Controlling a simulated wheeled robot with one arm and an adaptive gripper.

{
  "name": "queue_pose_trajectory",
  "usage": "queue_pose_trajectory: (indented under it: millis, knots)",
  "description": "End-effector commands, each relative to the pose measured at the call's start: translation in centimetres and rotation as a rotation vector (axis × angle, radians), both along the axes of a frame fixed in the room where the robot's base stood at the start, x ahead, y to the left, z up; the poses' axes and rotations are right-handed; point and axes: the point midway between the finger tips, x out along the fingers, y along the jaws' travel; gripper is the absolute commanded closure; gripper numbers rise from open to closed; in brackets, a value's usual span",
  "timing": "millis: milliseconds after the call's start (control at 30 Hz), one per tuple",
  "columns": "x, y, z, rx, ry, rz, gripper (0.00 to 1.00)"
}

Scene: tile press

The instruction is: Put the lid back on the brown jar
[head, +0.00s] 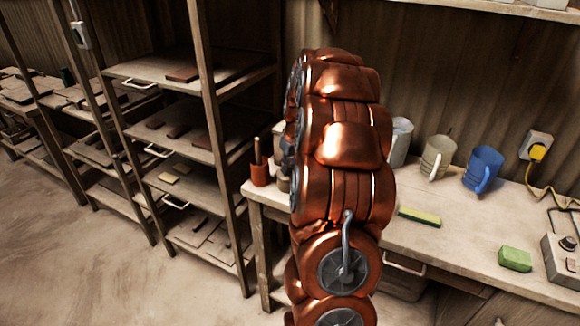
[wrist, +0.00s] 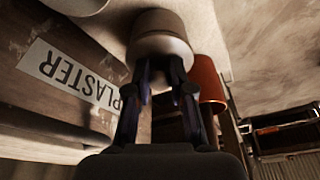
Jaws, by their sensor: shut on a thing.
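My gripper (wrist: 160,72) is seen in the wrist view with its dark fingers closed at a pale, round, lid-like piece (wrist: 162,44). A brownish-grey rounded body (wrist: 157,20), which looks like the jar, lies directly beyond this piece. The two look in line and very close, but I cannot tell whether the lid is seated or just above. The fingers cover the part they grip. In the head view my copper-coloured arm hides the gripper, the lid and most of the jar area.
A terracotta pot (head: 260,174) with a wooden handle in it stands at the bench's left end; it shows beside my gripper in the wrist view (wrist: 207,80). Mugs (head: 438,157) (head: 484,168), a sponge (head: 420,216) and a green block (head: 515,259) stand right. A PLASTER label (wrist: 68,74) is left.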

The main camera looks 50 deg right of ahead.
Motion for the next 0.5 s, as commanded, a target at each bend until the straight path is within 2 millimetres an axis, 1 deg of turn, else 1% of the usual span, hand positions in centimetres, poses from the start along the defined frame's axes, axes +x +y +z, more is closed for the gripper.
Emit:
queue_pose_trajectory:
  millis: [100, 133, 300, 400, 500]
  knots:
    - [0.01, -0.01, 0.03, 0.0, -0.001, 0.0, 1.0]
    - [0.01, -0.01, 0.02, 0.0, -0.001, 0.0, 0.76]
    - [0.01, -0.01, 0.02, 0.0, -0.001, 0.0, 0.58]
    - [0.01, -0.01, 0.02, 0.0, -0.001, 0.0, 0.49]
    - [0.02, 0.0, 0.01, 0.0, -0.001, 0.0, 0.49]
